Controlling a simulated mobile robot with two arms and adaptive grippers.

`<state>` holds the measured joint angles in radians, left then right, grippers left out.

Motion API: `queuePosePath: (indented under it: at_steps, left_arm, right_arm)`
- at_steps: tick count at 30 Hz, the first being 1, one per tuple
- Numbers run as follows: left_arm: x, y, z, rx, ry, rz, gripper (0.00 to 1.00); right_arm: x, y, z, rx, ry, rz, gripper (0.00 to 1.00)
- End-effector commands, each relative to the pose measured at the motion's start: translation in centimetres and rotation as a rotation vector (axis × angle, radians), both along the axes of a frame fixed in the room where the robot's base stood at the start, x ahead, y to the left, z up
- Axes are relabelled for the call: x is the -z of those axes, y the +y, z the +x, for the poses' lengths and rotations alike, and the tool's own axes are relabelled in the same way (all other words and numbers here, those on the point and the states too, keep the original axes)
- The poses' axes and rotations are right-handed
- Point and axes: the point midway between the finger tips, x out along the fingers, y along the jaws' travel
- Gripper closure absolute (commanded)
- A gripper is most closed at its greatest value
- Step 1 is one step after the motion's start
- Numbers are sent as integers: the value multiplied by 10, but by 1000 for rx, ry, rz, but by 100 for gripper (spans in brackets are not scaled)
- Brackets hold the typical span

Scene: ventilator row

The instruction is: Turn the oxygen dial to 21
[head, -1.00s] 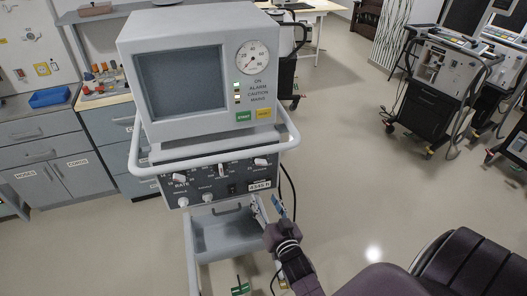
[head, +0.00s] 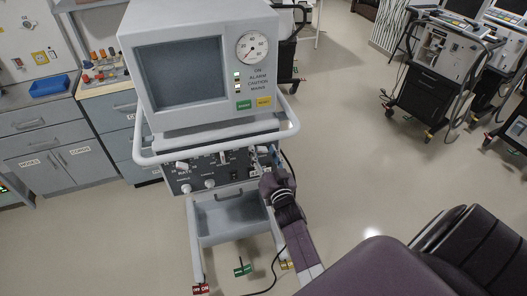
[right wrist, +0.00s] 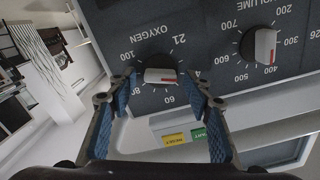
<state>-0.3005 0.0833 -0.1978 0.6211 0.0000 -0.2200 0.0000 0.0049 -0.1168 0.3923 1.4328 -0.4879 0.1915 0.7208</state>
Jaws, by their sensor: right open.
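The oxygen dial (right wrist: 158,74) is a dark round knob with a white and red bar, on the ventilator's dark control panel (head: 205,170). The right wrist view shows its scale upside down, with 21, 100, 80 and 60 readable. Its bar lies roughly level there; I cannot tell which number it points at. My right gripper (right wrist: 163,86) is open, with one blue-padded finger on each side of the dial. Contact with the dial is unclear. In the head view the right gripper (head: 264,158) is at the panel's right end and hides the dial. My left gripper is out of view.
The volume dial (right wrist: 260,45) is beside the oxygen dial. A white rail (head: 215,150) runs around the ventilator (head: 205,60) just above the panel. Cabinets (head: 45,150) stand at the left, other machines (head: 435,85) at the right.

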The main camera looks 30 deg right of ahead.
Motion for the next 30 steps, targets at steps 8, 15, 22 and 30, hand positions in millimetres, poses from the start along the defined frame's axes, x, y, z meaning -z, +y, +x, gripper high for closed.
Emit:
queuePosePath:
  at_steps: [8, 15, 22, 30]
  left_arm:
    - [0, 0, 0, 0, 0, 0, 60]
    - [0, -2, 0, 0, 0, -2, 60]
    - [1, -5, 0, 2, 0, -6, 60]
    - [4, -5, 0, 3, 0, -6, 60]
  right_arm:
    - [1, 0, 0, 0, 1, -1, 62]
    - [1, 0, 0, 0, 1, -1, 89]
    - [1, 0, 0, 0, 3, -7, 96]
    - [2, 1, 0, -1, 32, -96, 96]
